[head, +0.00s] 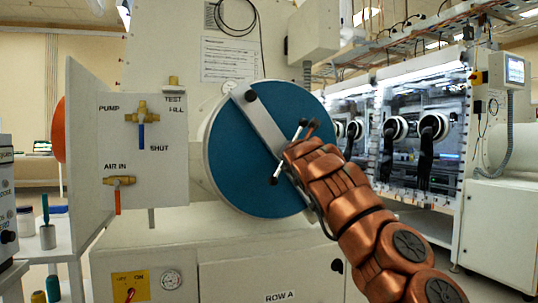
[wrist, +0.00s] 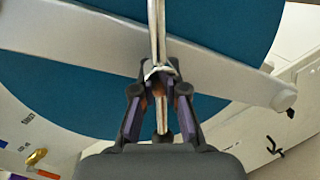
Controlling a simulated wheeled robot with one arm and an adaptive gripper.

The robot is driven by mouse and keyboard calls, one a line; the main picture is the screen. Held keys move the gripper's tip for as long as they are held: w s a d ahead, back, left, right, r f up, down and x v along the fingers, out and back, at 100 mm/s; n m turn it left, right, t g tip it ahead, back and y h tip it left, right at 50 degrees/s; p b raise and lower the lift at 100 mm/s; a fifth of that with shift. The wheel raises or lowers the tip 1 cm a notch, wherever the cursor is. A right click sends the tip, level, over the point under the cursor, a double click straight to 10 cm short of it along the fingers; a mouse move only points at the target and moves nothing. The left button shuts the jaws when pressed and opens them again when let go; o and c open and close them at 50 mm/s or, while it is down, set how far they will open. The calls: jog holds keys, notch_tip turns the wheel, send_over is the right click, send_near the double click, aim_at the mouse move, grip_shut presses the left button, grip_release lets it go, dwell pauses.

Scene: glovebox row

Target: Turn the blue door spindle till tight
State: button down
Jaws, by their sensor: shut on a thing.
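The round blue door (head: 235,160) stands at the centre of the head view, with a grey bar (head: 265,125) running diagonally across its face. The bar also crosses the wrist view (wrist: 215,75). The blue door spindle has a thin metal cross-handle (head: 276,174), whose lower end has a pale tip. In the wrist view the handle rod (wrist: 156,25) runs up and down between the fingers. My gripper (wrist: 160,72) is shut on it, in front of the bar. In the head view my copper-coloured arm hides most of the gripper and the spindle's hub.
A valve panel (head: 165,180) with brass PUMP and AIR IN valves stands left of the door. An orange disc (head: 59,130) shows behind it. A glovebox (head: 420,125) with black gloves stands at the right. A cabinet marked ROW A (head: 270,275) lies below.

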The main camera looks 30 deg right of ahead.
dwell(0.5)
jog(key=c, duration=1.2)
grip_release()
jog(key=shift+w, duration=0.1)
jog(key=v, duration=1.2)
jog(key=shift+r, duration=0.1)
